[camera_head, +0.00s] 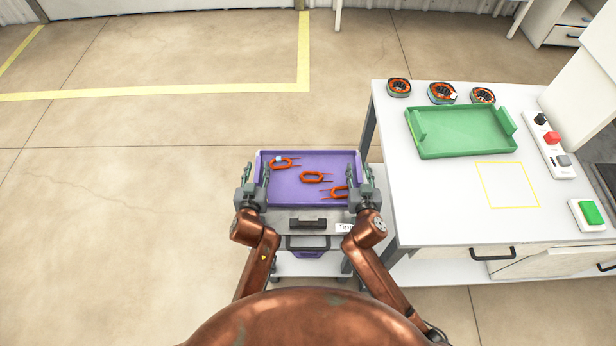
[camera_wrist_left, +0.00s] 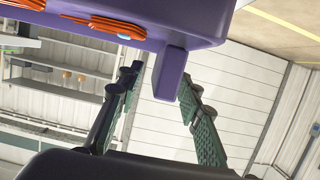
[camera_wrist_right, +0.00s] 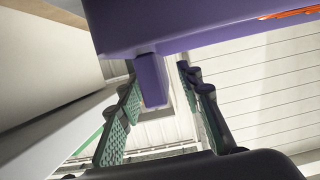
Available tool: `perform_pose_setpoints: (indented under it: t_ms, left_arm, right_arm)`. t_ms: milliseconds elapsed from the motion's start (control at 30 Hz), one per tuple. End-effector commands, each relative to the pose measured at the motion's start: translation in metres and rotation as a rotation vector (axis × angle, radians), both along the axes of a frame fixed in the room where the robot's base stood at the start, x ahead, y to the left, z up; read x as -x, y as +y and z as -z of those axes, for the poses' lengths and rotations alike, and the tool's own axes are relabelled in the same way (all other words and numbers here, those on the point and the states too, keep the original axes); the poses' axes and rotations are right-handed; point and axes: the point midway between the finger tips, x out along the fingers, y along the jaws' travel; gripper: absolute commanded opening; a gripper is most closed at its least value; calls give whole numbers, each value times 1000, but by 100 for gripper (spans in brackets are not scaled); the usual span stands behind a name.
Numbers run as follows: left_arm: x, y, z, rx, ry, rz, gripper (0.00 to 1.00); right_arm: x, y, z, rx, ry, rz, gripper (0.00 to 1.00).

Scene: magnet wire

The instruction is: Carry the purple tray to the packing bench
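The purple tray (camera_head: 310,189) is in the middle of the head view, over a small cart, with several orange wire coils (camera_head: 312,177) in it. My left gripper (camera_head: 265,172) is at the tray's left end and my right gripper (camera_head: 356,172) is at its right end. In the left wrist view a purple tray handle (camera_wrist_left: 170,75) stands between the open fingers, with a gap beside it. In the right wrist view the other purple handle (camera_wrist_right: 151,80) stands between the open fingers, close to the left finger. Whether that finger touches it I cannot tell.
A white bench (camera_head: 440,205) stands to the right, with a green tray (camera_head: 462,132), several round orange-wound parts (camera_head: 441,93) at the back, a yellow outlined square (camera_head: 508,186) and a button panel (camera_head: 553,140). The cart (camera_head: 310,262) is below the purple tray. The floor at left is clear.

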Motion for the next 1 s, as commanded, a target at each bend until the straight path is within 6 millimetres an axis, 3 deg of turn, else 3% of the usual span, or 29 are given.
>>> perform_pose_setpoints:
  t_ms: [300, 800, 1000]
  left_arm:
    - [-2, 0, 0, 1, -1, 0, 33]
    - [-2, 0, 0, 1, -1, 0, 0]
    - [-2, 0, 0, 1, -1, 0, 0]
  right_arm:
    - [-2, 0, 1, 0, 0, 0, 33]
    - [-2, 0, 1, 0, 1, 0, 0]
    - [-2, 0, 1, 0, 1, 0, 0]
